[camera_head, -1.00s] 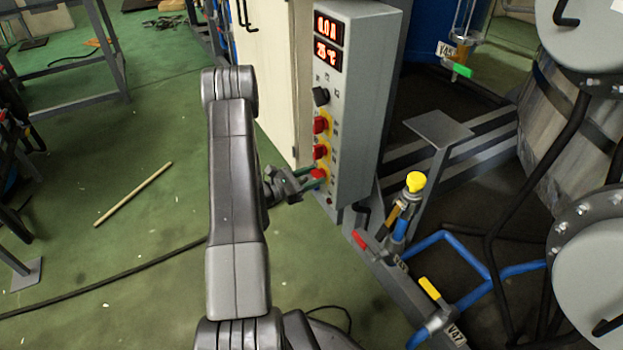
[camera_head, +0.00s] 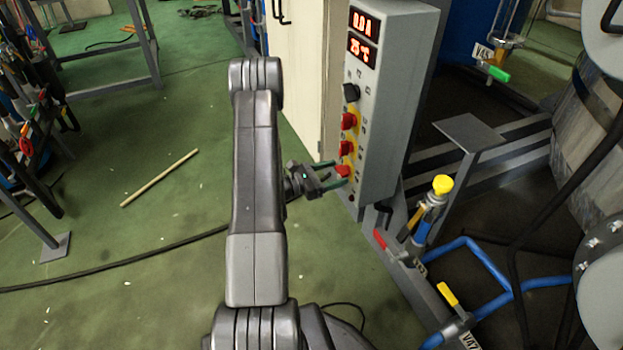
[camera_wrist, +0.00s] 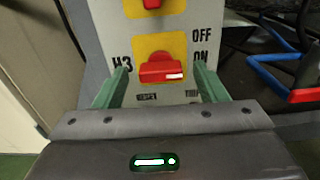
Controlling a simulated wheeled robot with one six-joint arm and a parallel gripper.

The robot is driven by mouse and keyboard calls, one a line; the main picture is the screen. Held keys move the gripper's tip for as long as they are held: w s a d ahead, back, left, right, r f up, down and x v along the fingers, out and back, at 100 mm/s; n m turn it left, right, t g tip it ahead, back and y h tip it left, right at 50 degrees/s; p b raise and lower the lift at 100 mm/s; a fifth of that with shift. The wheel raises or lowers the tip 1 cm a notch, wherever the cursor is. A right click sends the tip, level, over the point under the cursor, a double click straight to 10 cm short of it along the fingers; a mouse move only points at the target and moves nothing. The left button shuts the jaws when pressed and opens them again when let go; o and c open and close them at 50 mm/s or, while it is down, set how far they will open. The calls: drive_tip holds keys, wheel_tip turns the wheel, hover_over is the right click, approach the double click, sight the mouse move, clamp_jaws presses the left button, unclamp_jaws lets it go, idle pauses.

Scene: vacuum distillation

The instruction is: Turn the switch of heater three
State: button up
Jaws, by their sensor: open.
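The heater three switch (camera_wrist: 162,68) is a red knob on a yellow plate, marked H3, with OFF and ON lettering to its right. Its bar lies level, with a white mark at its right end. In the head view it is the lowest red knob (camera_head: 343,171) on the grey control box (camera_head: 385,110). My gripper (camera_head: 335,175) is open in front of it. In the wrist view its green fingers (camera_wrist: 162,84) stand to the left and right of the knob, with gaps on both sides. I cannot tell how far the fingertips are from the panel.
Above are another two red knobs (camera_head: 348,121) and a black knob (camera_head: 351,92), under lit displays reading 0.0 A and 25 °C. Yellow-handled valves (camera_head: 443,185) and blue pipes (camera_head: 470,245) are at right. A stick (camera_head: 160,178) lies on the open green floor at left.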

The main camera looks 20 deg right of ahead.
drive_tip(key=s+a+p, duration=0.1)
drive_tip(key=a+p, duration=0.1)
drive_tip(key=a, duration=1)
drive_tip(key=shift+a+p, duration=0.3)
drive_tip(key=shift+a, duration=0.05)
drive_tip(key=shift+d, duration=0.1)
drive_tip(key=d+b, duration=0.1)
drive_tip(key=d, duration=0.3)
drive_tip(key=d+b, duration=0.1)
drive_tip(key=d, duration=0.4)
drive_tip(key=w+d+b, duration=0.1)
drive_tip(key=d, duration=0.3)
drive_tip(key=shift+d, duration=0.35)
